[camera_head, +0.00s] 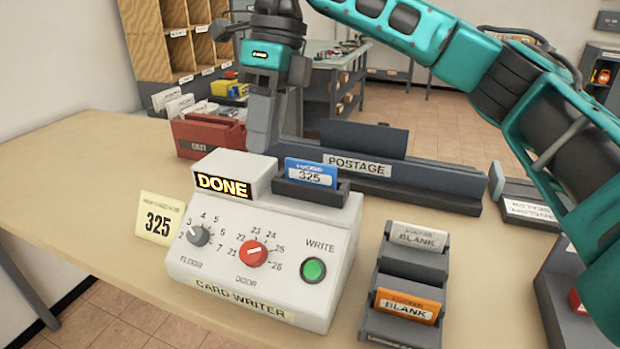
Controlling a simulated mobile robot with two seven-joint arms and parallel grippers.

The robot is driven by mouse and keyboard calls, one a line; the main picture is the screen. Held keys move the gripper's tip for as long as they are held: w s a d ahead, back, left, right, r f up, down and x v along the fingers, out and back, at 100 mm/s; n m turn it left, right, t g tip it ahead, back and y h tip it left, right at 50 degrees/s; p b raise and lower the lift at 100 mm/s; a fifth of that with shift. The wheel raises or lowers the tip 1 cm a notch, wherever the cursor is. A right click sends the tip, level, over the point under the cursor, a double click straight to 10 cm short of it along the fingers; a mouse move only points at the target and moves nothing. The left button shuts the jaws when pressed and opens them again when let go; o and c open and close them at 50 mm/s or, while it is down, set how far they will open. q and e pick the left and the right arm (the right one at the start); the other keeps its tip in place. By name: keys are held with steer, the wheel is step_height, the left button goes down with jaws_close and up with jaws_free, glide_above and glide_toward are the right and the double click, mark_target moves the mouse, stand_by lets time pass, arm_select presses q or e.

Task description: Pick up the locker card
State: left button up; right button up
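A blue-topped card marked 325 (311,174) stands upright in the dark slot holder (320,192) on top of the white card writer (255,290). The writer's display (223,186) reads DONE. An orange card marked BLANK (407,305) stands in a dark rack (397,327) at the right of the writer, with a grey-white BLANK card (417,237) behind it. My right gripper (266,145) points down behind the display, to the left of the blue card and apart from it. Its fingers are seen nearly edge-on, so their opening is unclear. My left gripper is not in view.
A yellow note marked 325 (160,218) stands left of the writer. Red OUT holder (209,136) and grey POSTAGE holder (430,177) stand behind it. My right arm crosses the upper right. The table's left part (75,170) is clear.

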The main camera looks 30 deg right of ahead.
steer(key=d+r+m+t+h, duration=0.1)
steer(key=d+r+h, duration=0.1)
steer(key=d+r, duration=0.35)
steer(key=b, duration=0.2)
glide_above(311, 162)
step_height(311, 162, down, 8)
steer(key=f, duration=0.1)
steer(key=shift+h, duration=0.3)
step_height(311, 162, down, 5)
steer(key=shift+r+b, duration=0.15)
steer(key=shift+b, duration=0.3)
jaws_close()
